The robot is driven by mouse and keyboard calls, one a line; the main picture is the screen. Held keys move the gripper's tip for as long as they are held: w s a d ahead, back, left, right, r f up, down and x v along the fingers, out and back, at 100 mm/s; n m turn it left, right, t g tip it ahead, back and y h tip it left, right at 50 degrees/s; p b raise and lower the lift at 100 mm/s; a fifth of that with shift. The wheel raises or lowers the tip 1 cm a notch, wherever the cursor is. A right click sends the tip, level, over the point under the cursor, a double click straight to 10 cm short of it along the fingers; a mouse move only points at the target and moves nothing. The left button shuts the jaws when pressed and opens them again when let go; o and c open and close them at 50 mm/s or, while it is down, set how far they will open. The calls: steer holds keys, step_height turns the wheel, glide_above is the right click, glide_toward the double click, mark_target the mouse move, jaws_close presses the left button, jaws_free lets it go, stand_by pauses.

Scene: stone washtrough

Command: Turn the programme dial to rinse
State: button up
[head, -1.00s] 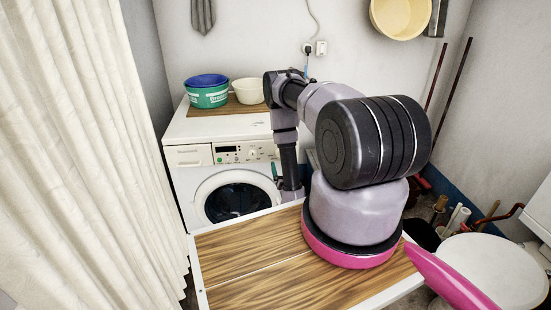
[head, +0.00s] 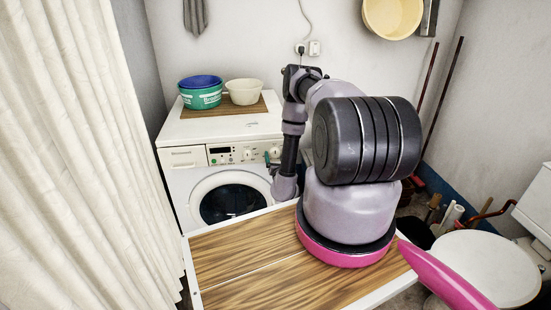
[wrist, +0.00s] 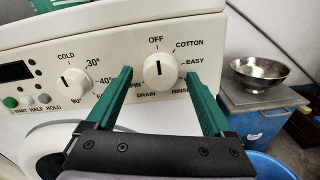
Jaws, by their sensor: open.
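The programme dial (wrist: 160,70) is a round cream knob on the washing machine's front panel, with OFF, COTTON, EASY, RINSE, DRAIN and SPIN printed around it. Its dark mark appears to point up towards OFF. RINSE is at its lower right. My gripper (wrist: 158,75) is open, with one green finger to the left of the dial and one to the right. Gaps show between fingers and knob; depth is hard to judge. In the head view my gripper (head: 268,159) is at the right part of the panel of the washing machine (head: 180,186), partly hiding the dial.
A temperature dial (wrist: 75,82) sits left of my left finger, with small buttons (wrist: 27,101) further left. A metal bowl (wrist: 259,72) stands on a blue box to the right. Basins (head: 202,97) stand on the machine's top. A wooden-topped table (head: 245,265) is in front.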

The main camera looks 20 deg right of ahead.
jaws_close()
steer(key=shift+m, duration=0.3)
